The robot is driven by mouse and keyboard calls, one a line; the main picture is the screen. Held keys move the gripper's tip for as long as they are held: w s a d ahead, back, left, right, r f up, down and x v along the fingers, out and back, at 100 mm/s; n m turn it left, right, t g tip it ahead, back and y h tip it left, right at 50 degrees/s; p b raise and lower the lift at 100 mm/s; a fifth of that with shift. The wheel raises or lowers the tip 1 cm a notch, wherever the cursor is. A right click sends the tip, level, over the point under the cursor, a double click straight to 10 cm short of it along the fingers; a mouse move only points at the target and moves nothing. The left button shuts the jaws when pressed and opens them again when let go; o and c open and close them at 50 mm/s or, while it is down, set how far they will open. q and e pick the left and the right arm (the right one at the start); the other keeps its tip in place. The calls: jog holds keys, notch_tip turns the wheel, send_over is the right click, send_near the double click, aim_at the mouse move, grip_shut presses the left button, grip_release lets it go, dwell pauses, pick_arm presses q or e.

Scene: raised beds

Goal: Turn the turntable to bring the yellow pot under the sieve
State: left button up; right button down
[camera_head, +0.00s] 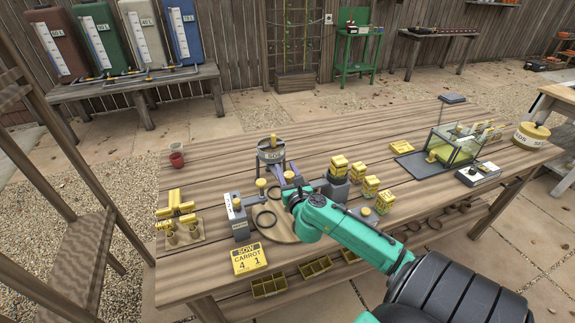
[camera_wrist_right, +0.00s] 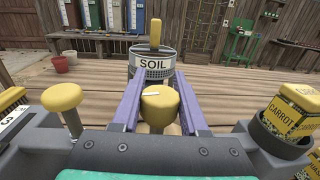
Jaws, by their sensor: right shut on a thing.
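The turntable (camera_head: 283,231) is a round wooden disc on the bench, partly hidden by my right arm. A dark ring (camera_head: 265,218) shows on its left side. A grey mesh-sided container labelled SOIL, apparently the sieve (camera_head: 271,154), stands behind it; in the wrist view it (camera_wrist_right: 152,65) is straight ahead, beyond my fingers. My right gripper (camera_head: 282,175) is over the turntable's far side. Its purple fingers are shut on a rounded yellow knob (camera_wrist_right: 160,108) with a white mark on top. I cannot make out a yellow pot for certain. My left gripper is out of view.
A yellow-knobbed grey dispenser (camera_head: 238,218) stands left of the turntable. Carrot packets (camera_head: 339,168) stand to the right, near my arm. A SOW CARROT sign (camera_head: 249,259) is at the front edge. The bench's far left, around the red cup (camera_head: 177,159), is mostly clear.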

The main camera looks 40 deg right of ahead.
jog(key=n+y, duration=0.1)
jog(key=t+y+p, duration=0.1)
jog(key=shift+a+r+n+y, duration=0.1)
jog(key=shift+a+n+y, duration=0.1)
jog(key=shift+n+y, duration=0.2)
jog(key=shift+a+n+y, duration=0.1)
jog(key=shift+n+y, duration=0.4)
jog(key=shift+y, duration=0.2)
pick_arm(q)
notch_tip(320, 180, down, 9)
jog(key=b, duration=1)
jog(key=shift+b, duration=0.35)
pick_arm(e)
jog(key=shift+s+a+n+g+y, duration=0.1)
jog(key=shift+a+n+g+y, duration=0.6)
jog(key=shift+n+y, duration=1.65)
jog(key=shift+s+a+n+g+y, duration=0.2)
jog(key=shift+n+g+y, duration=1.1)
jog(key=shift+y, duration=1.9)
jog(key=shift+s+a+n+g+y, duration=0.1)
jog(key=shift+a+n+g+y, duration=0.5)
jog(key=shift+n+y, duration=1.85)
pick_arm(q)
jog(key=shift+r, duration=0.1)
pick_arm(e)
jog(key=shift+d+m+y, duration=0.1)
jog(key=shift+m+y, duration=0.2)
jog(key=shift+c, duration=2.2)
grip_release()
